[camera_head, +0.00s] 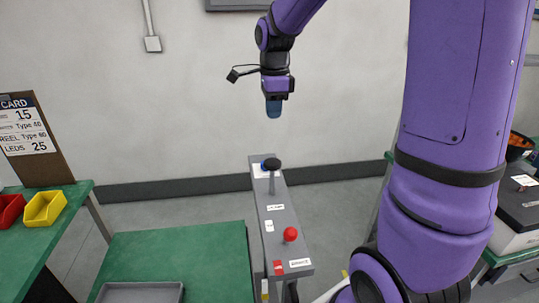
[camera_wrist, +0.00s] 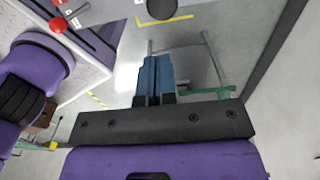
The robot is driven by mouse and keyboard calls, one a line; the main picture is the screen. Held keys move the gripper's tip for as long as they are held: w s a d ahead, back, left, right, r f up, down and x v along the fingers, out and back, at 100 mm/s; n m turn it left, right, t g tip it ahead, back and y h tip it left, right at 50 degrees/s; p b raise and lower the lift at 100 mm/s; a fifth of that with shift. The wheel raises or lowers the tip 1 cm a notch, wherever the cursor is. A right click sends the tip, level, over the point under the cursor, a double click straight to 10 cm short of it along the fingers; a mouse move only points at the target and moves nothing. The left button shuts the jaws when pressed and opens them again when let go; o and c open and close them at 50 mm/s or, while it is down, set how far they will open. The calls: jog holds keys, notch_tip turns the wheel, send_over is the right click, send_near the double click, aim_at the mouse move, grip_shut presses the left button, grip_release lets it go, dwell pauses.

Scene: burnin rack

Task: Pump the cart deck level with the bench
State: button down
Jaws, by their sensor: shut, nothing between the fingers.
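A narrow grey console (camera_head: 284,218) stands in the middle of the head view. A lever with a black knob (camera_head: 272,164) rises at its far end, and a red knob (camera_head: 290,234) sits at its near end. The red knob also shows at the upper left of the wrist view (camera_wrist: 57,25). A green deck (camera_head: 190,250) lies left of the console; its height against the green bench (camera_head: 80,192) at the far left is hard to judge. My gripper (camera_head: 273,112) is shut and empty, pointing down above the black knob, clear of it. Its blue fingers show in the wrist view (camera_wrist: 154,78).
A grey tray (camera_head: 140,292) lies on the deck's near part. Red (camera_head: 10,210) and yellow (camera_head: 44,208) bins and a card board (camera_head: 32,138) stand on the left bench. Another green bench with a box (camera_head: 520,210) is at the right. The wall is behind.

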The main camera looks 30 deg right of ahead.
aim_at(273, 163)
notch_tip(273, 163, down, 14)
dwell(0.8)
